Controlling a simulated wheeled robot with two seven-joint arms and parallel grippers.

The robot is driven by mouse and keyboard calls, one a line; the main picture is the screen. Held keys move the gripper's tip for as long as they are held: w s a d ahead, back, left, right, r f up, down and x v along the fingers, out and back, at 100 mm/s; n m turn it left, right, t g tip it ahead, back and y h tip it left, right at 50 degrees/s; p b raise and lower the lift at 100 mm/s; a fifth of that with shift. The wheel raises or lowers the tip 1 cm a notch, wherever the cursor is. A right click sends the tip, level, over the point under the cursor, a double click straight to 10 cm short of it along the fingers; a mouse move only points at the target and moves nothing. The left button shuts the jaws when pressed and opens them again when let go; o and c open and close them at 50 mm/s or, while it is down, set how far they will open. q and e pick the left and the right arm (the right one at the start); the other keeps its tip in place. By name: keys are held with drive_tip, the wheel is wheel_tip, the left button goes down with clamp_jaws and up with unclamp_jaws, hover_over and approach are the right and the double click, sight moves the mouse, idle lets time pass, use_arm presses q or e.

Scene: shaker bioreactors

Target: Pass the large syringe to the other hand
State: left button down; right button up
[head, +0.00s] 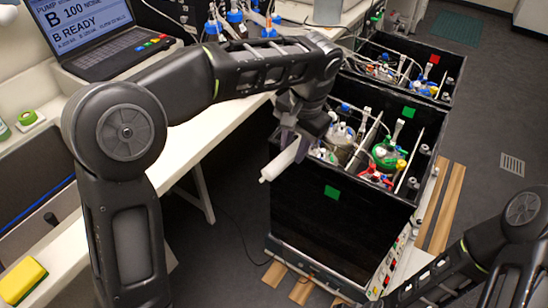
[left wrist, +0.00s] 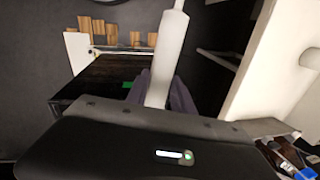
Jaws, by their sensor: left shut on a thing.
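The large syringe (head: 282,162) is a white cylinder with a narrow tip, held slanting in the air in front of the near black box. My left gripper (head: 292,138) is shut around it, and the fingers hide part of its barrel. In the left wrist view the syringe (left wrist: 168,58) stands out between the two fingers (left wrist: 160,95) of my left gripper. My right arm comes in at the lower right of the head view, but its gripper fingers cannot be made out there.
The near black box (head: 318,215) holds bottles, tubes and coloured caps, with a green-capped vessel (head: 388,152). A second black box (head: 400,65) stands behind it. The white bench (head: 200,135) carries a laptop (head: 95,35) and a yellow sponge (head: 22,278). Floor is open at right.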

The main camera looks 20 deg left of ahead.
use_arm(q)
drive_tip(key=d+r+m, duration=0.3)
drive_tip(key=d+r, duration=0.1)
drive_tip(key=r, duration=0.1)
drive_tip(key=shift+d+r, duration=0.4)
drive_tip(key=shift+s, duration=0.1)
